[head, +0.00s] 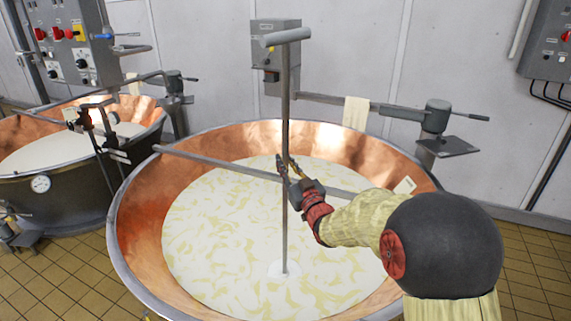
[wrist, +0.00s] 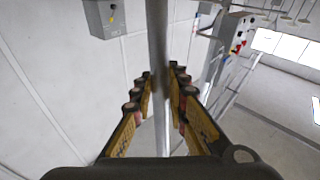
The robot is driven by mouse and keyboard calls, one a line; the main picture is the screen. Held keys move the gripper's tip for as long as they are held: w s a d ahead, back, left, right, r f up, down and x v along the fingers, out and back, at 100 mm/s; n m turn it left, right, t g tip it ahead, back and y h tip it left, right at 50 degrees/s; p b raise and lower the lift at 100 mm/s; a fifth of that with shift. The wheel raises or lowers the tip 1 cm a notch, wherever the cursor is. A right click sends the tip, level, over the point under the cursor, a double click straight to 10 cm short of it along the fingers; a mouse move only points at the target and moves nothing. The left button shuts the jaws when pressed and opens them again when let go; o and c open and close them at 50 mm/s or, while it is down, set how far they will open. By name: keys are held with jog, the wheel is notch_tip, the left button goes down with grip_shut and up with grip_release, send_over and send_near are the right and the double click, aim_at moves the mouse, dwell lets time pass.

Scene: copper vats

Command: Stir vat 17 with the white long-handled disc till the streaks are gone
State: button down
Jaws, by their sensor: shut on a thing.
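The large copper vat (head: 136,200) in front of me holds creamy white liquid (head: 215,235) with yellowish streaks swirled across its surface. I cannot read a number on it. The long-handled tool (head: 285,105) stands nearly upright in the vat, with a grey shaft and a T-shaped top. A white patch at its foot (head: 284,270) looks like its disc, at or just under the surface. My gripper (head: 287,168) reaches in from the right and is shut on the shaft, around mid-height. In the wrist view, the shaft (wrist: 157,45) runs between the fingers of my gripper (wrist: 160,85).
A grey bar (head: 215,165) crosses over the vat near the shaft. A swing arm (head: 350,102) with a hanging cloth (head: 356,113) is behind the rim. A second vat (head: 60,190) stands left, below a control panel (head: 70,40). Another panel (head: 550,45) hangs at right.

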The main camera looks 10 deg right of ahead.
aim_at(284, 192)
notch_tip(284, 192, down, 13)
jog(key=b, duration=1)
jog(key=shift+r+b, duration=0.15)
jog(key=shift+b, duration=0.15)
jog(key=shift+d, duration=0.1)
jog(key=w+d, duration=0.2)
jog(key=d, duration=1.3)
jog(key=w+a+b, duration=0.1)
jog(key=w+a, duration=0.2)
jog(key=a, duration=1.2)
jog(key=w+a+b, duration=0.2)
jog(key=a, duration=1.2)
jog(key=shift+s+d, duration=0.35)
jog(key=shift+d, duration=2.1)
jog(key=shift+s+d, duration=0.4)
jog(key=shift+d, duration=2.05)
jog(key=shift+s+d, duration=0.35)
jog(key=shift+d, duration=2.1)
